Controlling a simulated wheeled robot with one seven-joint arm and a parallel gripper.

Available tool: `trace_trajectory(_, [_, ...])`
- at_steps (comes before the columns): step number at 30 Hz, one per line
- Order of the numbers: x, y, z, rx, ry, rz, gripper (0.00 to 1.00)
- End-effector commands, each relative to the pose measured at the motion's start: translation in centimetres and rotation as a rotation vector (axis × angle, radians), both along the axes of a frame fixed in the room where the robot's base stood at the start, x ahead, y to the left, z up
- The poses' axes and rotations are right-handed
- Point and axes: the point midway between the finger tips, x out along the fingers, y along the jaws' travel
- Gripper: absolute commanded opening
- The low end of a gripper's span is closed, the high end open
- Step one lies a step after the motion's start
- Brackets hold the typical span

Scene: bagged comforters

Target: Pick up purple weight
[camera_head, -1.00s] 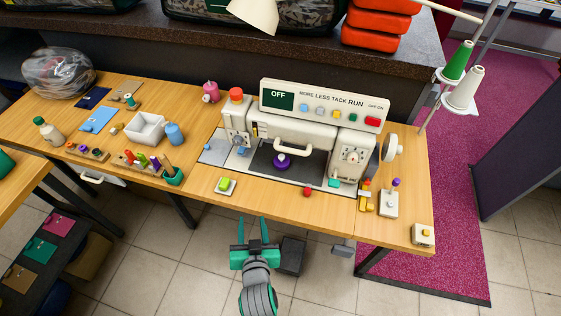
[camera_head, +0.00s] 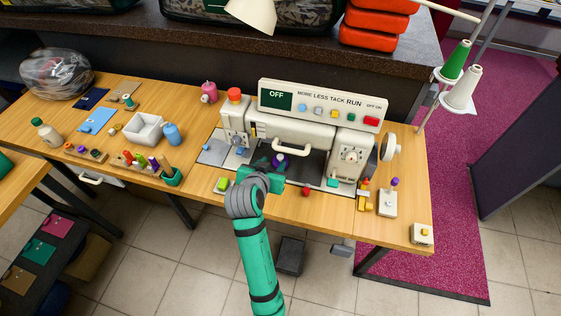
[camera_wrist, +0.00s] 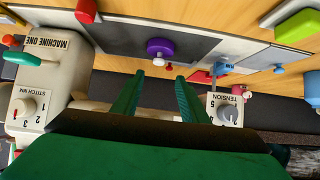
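The purple weight (camera_head: 283,158), a round purple disc with a pale knob, sits on the dark plate of the sewing machine (camera_head: 293,133), under the machine's arm. In the wrist view the purple weight (camera_wrist: 160,47) lies beyond the fingertips, roughly in line with the gap between them. My gripper (camera_head: 264,168) is at the front of the machine, close to the weight and partly covering it. In the wrist view my gripper (camera_wrist: 158,80) has its two green fingers apart, with nothing between them.
The machine's white body and front handle (camera_head: 292,150) are close above my gripper. A red knob (camera_head: 306,191) and a green block (camera_head: 222,184) lie at the table's front edge.

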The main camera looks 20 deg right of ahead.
Motion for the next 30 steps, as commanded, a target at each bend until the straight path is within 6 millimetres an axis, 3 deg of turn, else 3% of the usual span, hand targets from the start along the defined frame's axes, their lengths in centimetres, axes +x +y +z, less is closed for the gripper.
trace_trajectory(21, [4.9,-3.8,-4.8,0.000,-0.001,0.001,0.40])
trace_trajectory(30, [5.4,-4.0,-5.2,0.000,-0.001,0.002,0.40])
